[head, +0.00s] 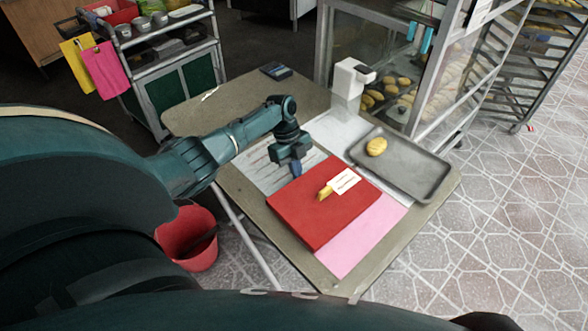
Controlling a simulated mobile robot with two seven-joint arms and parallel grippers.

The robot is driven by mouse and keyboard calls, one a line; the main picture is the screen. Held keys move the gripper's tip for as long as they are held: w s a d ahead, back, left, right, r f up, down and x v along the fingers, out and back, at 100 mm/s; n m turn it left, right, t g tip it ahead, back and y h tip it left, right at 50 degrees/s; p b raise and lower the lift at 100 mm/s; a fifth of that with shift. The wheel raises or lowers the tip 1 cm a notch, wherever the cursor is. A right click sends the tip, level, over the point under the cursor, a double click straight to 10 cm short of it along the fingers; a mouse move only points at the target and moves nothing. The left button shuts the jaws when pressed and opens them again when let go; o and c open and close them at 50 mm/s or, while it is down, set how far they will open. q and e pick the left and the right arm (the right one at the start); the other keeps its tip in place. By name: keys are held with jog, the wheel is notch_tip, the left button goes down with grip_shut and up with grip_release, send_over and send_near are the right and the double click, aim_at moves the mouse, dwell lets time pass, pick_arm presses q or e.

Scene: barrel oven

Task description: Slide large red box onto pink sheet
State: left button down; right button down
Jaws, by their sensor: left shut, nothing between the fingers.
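The large red box (315,213) is flat and lies on the table, with a small white card and a yellow piece on its top. The pink sheet (362,236) shows along the near right side of the box; the box covers part of it, and how much is hidden. My left gripper (297,172) is shut and empty, pointing down at the far left edge of the box. I cannot tell whether it touches the box. My right gripper is not in view.
A grey tray (423,176) with a bread roll (376,147) sits right of the box. A printed paper (256,171) lies left of it. A white dispenser (349,82) and a dark device (275,70) stand farther back. A red bucket (188,243) is on the floor left of the table.

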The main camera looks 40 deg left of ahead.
aim_at(312, 185)
pick_arm(q)
jog(key=shift+s+d+p, duration=0.25)
jog(key=shift+d+p, duration=0.3)
jog(key=shift+d, duration=0.35)
jog(key=shift+s+d+p, duration=0.2)
jog(key=shift+d+p, duration=0.3)
jog(key=shift+d, duration=0.55)
jog(key=shift+s+d+r+p, duration=0.1)
jog(key=shift+d+p, duration=0.25)
jog(key=shift+d, duration=0.05)
jog(key=shift+s+d+p, duration=0.2)
jog(key=shift+d+p, duration=0.1)
jog(key=shift+d, duration=0.35)
jog(key=shift+s+d+p, duration=0.15)
jog(key=shift+d+p, duration=0.15)
jog(key=shift+d, duration=0.35)
jog(key=shift+a, duration=0.1)
jog(key=shift+w+a+b, duration=0.15)
jog(key=shift+a+b, duration=0.25)
jog(key=shift+a, duration=0.15)
notch_tip(312, 185, up, 3)
jog(key=p, duration=0.2)
jog(key=shift+p, duration=0.3)
jog(key=shift+r, duration=2.45)
jog(key=shift+f, duration=0.1)
